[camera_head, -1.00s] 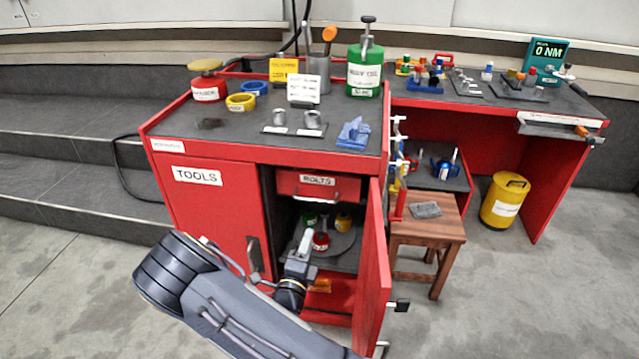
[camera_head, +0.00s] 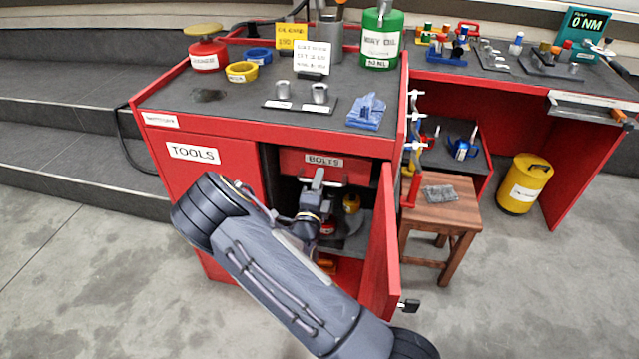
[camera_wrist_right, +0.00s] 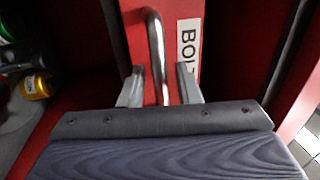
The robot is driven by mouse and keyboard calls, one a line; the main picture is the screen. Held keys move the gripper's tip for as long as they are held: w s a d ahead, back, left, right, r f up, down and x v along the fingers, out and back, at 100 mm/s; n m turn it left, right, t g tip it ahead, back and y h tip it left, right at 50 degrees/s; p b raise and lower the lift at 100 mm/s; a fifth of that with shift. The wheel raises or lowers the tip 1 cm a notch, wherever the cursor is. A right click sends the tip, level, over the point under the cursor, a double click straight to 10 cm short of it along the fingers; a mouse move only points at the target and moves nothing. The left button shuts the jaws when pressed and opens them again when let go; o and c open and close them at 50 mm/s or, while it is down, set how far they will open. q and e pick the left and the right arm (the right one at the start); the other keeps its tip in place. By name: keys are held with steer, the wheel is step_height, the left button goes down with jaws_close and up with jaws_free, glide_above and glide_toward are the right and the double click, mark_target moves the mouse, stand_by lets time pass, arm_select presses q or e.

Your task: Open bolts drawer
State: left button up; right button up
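The red bolts drawer (camera_head: 292,163), labelled BOLTS, sits shut under the top of the red cabinet. Its metal bar handle (camera_wrist_right: 156,50) shows clearly in the right wrist view, beside the BOLTS label (camera_wrist_right: 188,45). My right gripper (camera_head: 318,178) reaches up in front of the drawer in the head view and hides part of the handle. In the right wrist view, the right gripper's two fingers (camera_wrist_right: 160,88) stand apart, one on each side of the handle, with gaps still visible. My left gripper is not in view.
The cabinet's right door (camera_head: 382,245) stands open, just right of my right arm. Containers, including a yellow one (camera_head: 351,203), stand on the shelf below the drawer. The closed TOOLS door (camera_head: 200,170) is to the left. A wooden stool (camera_head: 445,215) stands right.

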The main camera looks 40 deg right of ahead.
steer(key=shift+d, duration=0.1)
jaws_close()
stand_by(0.3)
